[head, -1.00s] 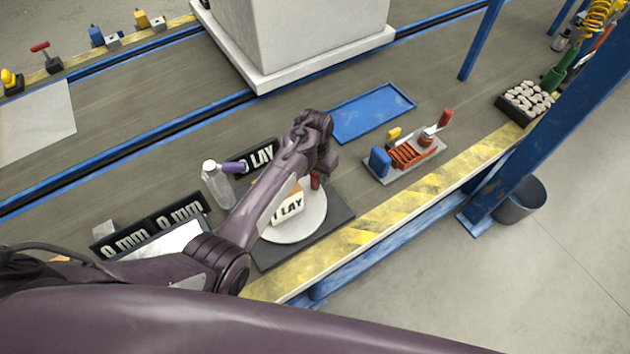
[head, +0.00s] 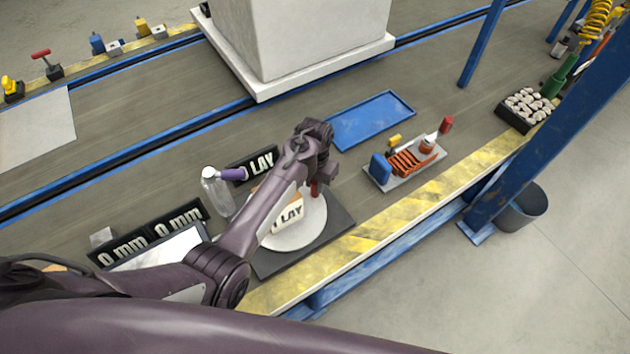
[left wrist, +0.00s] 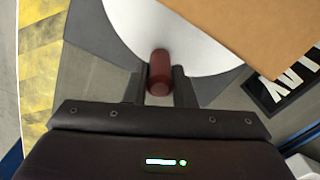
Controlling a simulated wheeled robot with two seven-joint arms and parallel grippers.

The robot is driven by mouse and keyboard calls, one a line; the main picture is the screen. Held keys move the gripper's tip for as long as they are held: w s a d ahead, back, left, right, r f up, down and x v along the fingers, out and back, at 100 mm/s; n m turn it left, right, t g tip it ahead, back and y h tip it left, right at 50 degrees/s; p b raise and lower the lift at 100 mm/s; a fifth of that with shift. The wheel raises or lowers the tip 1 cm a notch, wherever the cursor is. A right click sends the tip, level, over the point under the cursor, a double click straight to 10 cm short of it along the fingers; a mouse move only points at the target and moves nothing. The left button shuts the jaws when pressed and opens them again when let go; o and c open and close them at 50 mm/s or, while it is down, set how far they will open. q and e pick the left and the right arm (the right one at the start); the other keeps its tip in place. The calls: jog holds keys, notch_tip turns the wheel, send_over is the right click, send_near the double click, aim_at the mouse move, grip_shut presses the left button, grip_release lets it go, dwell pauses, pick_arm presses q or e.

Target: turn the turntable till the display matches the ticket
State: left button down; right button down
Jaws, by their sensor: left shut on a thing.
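The white round turntable (head: 307,232) sits on a dark square base (head: 338,228) near the yellow-striped edge. A box lettered "LAY" (head: 289,213) stands on it, partly hidden by my left arm; its brown top (left wrist: 230,25) shows in the left wrist view. A black sign reading "LAY" (head: 262,162) stands behind, its left part hidden. My left gripper (left wrist: 159,85) is shut on the turntable's red upright handle (left wrist: 160,68) near the disc's rim; the handle also shows in the head view (head: 314,188). My right gripper is not in view.
A clear spray bottle (head: 214,190) with a purple head stands left of the turntable. Two black "0 mm" signs (head: 180,220) are at lower left. A blue tray (head: 372,120) and a grey tray of tools (head: 408,176) lie to the right. A blue post (head: 530,130) rises at right.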

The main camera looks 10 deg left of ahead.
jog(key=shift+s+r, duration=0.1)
